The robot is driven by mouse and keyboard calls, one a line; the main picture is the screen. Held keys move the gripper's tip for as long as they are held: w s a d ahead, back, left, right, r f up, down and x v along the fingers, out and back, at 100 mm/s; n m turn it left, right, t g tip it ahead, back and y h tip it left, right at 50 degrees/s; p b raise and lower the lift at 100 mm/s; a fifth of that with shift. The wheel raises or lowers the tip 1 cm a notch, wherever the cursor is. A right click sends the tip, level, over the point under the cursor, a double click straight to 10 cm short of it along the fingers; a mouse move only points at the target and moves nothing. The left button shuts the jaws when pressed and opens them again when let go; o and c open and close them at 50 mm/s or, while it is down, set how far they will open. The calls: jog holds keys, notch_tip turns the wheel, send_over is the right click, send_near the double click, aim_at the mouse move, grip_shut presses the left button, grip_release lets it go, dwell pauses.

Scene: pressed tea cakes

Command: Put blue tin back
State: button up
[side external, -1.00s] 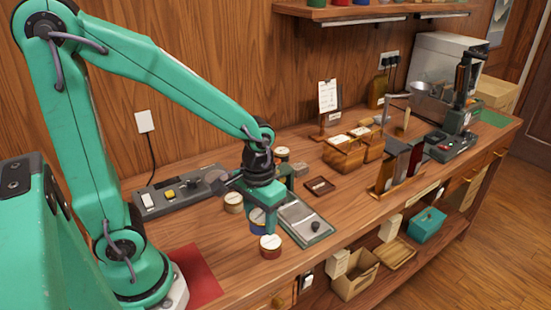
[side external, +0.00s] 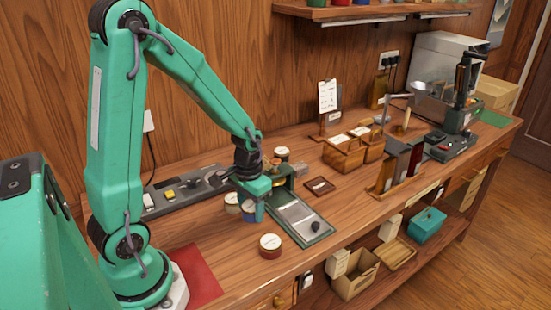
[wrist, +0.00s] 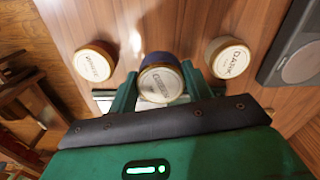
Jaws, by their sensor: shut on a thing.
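My gripper (side external: 258,208) is shut on the blue tin (side external: 249,214), a round tin with a pale labelled lid. In the wrist view the blue tin (wrist: 160,84) sits upright between the green fingers. A red tin (side external: 270,246) stands in front of it toward the table edge. A tan tin (side external: 232,203) stands behind it to the left. In the wrist view a tin stands on each side, the right one (wrist: 228,58) labelled DARK. The side view does not show clearly whether the blue tin touches the table.
A flat green-edged device (side external: 305,222) lies close right of my gripper. A red mat (side external: 196,277) lies at the front left. Wooden boxes (side external: 345,153) stand farther right. Bare table shows around the red tin.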

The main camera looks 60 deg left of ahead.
aim_at(252, 218)
jog(key=shift+f, duration=0.15)
jog(key=shift+f, duration=1.85)
jog(key=shift+f, duration=0.15)
jog(key=o, duration=1.1)
jog(key=shift+c, duration=0.2)
jog(key=shift+r, duration=6.15)
jog(key=shift+d+r, duration=0.1)
